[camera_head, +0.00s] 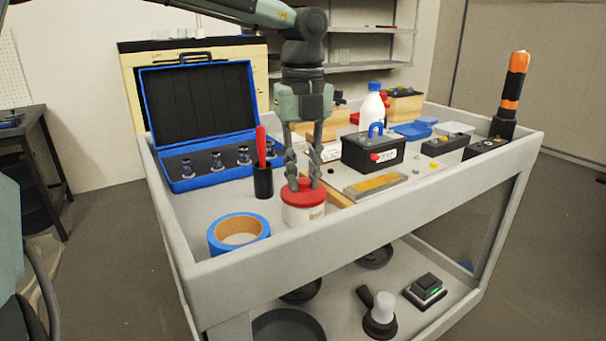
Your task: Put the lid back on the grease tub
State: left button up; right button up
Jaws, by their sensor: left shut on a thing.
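The grease tub (303,216) is a white round tub standing on the cart's top shelf, near the front edge. The red lid (303,192) sits at the top of the tub and looks level. From this angle I cannot tell whether it is fully seated. My left gripper (303,184) reaches down from above, its fingers shut on the red lid. My right gripper is not in view.
A roll of blue tape (238,232) lies left of the tub. A black cup with a red-handled tool (262,176) stands behind it. An open blue case (197,120) is at the back left. A black battery (373,150) and a sharpening stone (376,185) lie to the right. The cart's raised rim (360,220) runs in front.

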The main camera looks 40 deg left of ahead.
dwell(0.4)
pick_arm(q)
jog(key=o, duration=1)
jog(key=shift+o, duration=0.2)
jog(key=o, duration=0.4)
jog(key=shift+o, duration=0.2)
jog(key=shift+r+p, duration=1.95)
jog(key=shift+r, duration=1.55)
jog(key=shift+c, duration=0.5)
